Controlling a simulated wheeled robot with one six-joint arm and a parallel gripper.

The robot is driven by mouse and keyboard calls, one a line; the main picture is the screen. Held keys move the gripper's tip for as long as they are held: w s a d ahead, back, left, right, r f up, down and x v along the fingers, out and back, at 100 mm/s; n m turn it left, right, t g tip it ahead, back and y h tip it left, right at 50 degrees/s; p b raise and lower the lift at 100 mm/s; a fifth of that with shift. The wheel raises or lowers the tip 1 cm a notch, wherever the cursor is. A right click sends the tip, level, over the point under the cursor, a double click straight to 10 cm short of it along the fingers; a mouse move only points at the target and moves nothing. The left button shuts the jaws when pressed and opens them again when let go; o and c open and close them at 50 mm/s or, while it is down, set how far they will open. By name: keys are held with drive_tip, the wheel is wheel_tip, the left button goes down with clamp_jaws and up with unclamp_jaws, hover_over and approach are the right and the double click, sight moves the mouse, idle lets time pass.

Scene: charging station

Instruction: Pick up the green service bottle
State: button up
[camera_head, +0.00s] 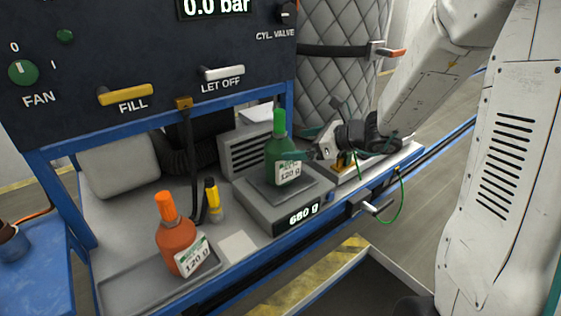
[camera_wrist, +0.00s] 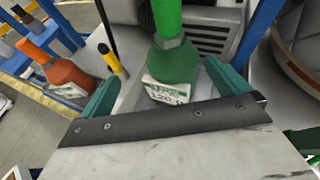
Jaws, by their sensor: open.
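The green service bottle (camera_head: 281,160) stands upright on the scale (camera_head: 258,206), with a brighter green cap and a white label reading 120 g. In the wrist view the open gripper (camera_wrist: 162,72) has one finger on each side of the green bottle (camera_wrist: 175,62). Gaps show beside the bottle; the wrist plate hides its base.
An orange bottle (camera_head: 173,238) stands on a grey tray (camera_head: 125,291) at the left front. A yellow marker-like item (camera_head: 213,196) stands between the bottles. A black hose (camera_head: 190,150) hangs from the dark panel (camera_head: 130,60) above. A green cable (camera_head: 402,195) hangs at the right edge.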

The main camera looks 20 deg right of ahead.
sight(287, 143)
drive_tip(key=shift+w+d+f+m, duration=0.25)
drive_tip(key=shift+w+f+m, duration=0.35)
drive_tip(key=shift+w, duration=0.2)
drive_tip(key=x, duration=0.6)
drive_tip(key=shift+w+a, duration=0.15)
drive_tip(key=shift+w, duration=0.3)
drive_tip(key=shift+r, duration=0.1)
drive_tip(key=c, duration=1.9)
drive_tip(key=shift+r, duration=0.15)
